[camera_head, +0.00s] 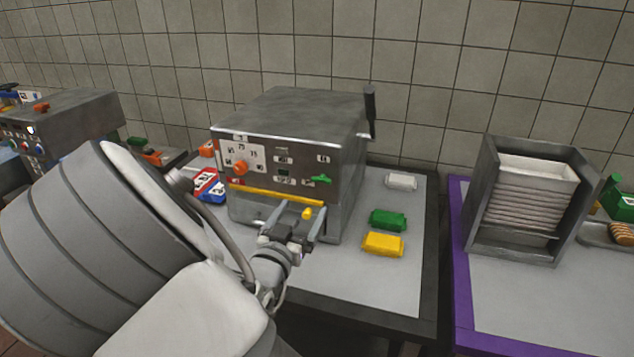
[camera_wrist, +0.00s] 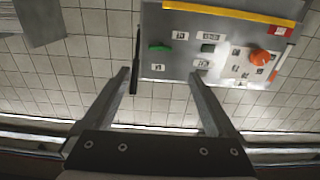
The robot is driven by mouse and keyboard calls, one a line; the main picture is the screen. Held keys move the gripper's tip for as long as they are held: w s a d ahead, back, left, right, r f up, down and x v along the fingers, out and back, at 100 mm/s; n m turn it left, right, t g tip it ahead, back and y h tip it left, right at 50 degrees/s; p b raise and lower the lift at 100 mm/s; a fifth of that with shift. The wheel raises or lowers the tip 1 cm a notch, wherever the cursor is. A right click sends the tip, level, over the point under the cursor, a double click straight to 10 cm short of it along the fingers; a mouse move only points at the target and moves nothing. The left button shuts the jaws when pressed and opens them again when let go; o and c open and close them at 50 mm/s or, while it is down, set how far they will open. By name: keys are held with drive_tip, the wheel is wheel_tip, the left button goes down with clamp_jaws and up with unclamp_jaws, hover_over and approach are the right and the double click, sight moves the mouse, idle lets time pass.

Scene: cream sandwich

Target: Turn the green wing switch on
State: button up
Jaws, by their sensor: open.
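The green wing switch (camera_head: 319,180) sits at the lower right of the front panel of the grey machine (camera_head: 290,118). It also shows in the wrist view (camera_wrist: 160,48), at the left of the panel, which appears upside down there. My gripper (camera_head: 301,212) is in front of the machine, a little below and left of the switch in the head view. In the wrist view my gripper (camera_wrist: 161,80) has its two fingers spread wide with nothing between them. The switch lies beyond the fingertips and is apart from them.
An orange knob (camera_head: 240,167) and a yellow strip (camera_head: 277,193) are on the same panel. Green (camera_head: 388,220), yellow (camera_head: 383,244) and white (camera_head: 401,180) blocks lie right of the machine. A dark lever (camera_head: 370,110) rises at its right side. A rack (camera_head: 525,200) stands on the purple-edged table.

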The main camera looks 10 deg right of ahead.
sight(320, 181)
drive_tip(key=x, duration=1.2)
drive_tip(key=shift+d+f, duration=0.1)
drive_tip(key=c, duration=1.4)
drive_tip(key=shift+o, duration=0.2)
